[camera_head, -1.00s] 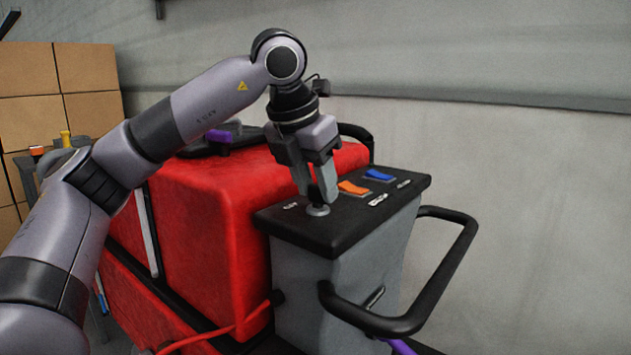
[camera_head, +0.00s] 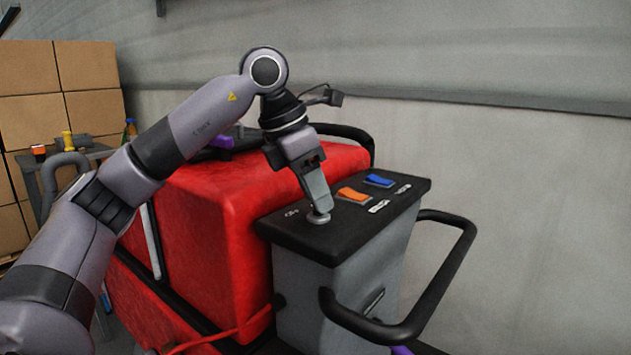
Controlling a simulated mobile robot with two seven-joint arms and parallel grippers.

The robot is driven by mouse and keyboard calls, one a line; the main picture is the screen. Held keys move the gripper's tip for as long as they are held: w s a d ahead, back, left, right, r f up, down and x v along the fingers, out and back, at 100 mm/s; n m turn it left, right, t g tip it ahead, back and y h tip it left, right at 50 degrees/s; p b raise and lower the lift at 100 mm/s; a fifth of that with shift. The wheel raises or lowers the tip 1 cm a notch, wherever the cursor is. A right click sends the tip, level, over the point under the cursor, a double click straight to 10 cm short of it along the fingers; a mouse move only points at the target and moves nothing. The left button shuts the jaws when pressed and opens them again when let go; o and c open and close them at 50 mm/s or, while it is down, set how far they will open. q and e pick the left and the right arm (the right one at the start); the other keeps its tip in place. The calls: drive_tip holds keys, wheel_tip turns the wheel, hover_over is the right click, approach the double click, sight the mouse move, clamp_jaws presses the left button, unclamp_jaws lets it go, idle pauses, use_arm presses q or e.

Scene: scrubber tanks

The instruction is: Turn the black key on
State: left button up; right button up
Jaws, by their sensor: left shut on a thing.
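My left gripper (camera_head: 319,206) points down at the left part of the black control panel (camera_head: 330,242) on the red scrubber. Its fingers are shut at a round grey key switch (camera_head: 318,217) on the panel. The black key itself is hidden between the fingers. The wrist is rolled so that the fingers show from the side. My right gripper is not in view.
An orange switch (camera_head: 354,194) and a blue switch (camera_head: 379,180) sit on the panel to the right of the gripper. A black handle bar (camera_head: 462,262) juts out at the right. Cardboard boxes (camera_head: 60,80) are stacked at the far left.

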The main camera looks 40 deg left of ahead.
use_arm(q)
drive_tip(key=m+p, duration=0.1)
drive_tip(key=m, duration=0.1)
drive_tip(key=shift+a+r+m+g+h+p, duration=0.1)
drive_tip(key=shift+r+m+g+h+p, duration=0.1)
drive_tip(key=shift+m+g+h+p, duration=0.15)
drive_tip(key=shift+w+m+g+h+p, duration=0.1)
drive_tip(key=shift+m+g+h+p, duration=0.2)
drive_tip(key=shift+m+p, duration=0.45)
drive_tip(key=shift+m, duration=0.5)
drive_tip(key=shift+f, duration=0.1)
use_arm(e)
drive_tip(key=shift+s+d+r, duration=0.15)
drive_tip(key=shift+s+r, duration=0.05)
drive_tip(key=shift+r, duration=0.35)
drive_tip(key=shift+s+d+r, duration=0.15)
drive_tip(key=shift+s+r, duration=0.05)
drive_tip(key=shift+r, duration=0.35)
use_arm(q)
drive_tip(key=shift+m+h, duration=0.25)
drive_tip(key=shift+m, duration=0.05)
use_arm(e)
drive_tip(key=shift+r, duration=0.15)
use_arm(q)
drive_tip(key=o, duration=1)
drive_tip(key=shift+o, duration=0.2)
drive_tip(key=p+v, duration=0.1)
drive_tip(key=v, duration=0.6)
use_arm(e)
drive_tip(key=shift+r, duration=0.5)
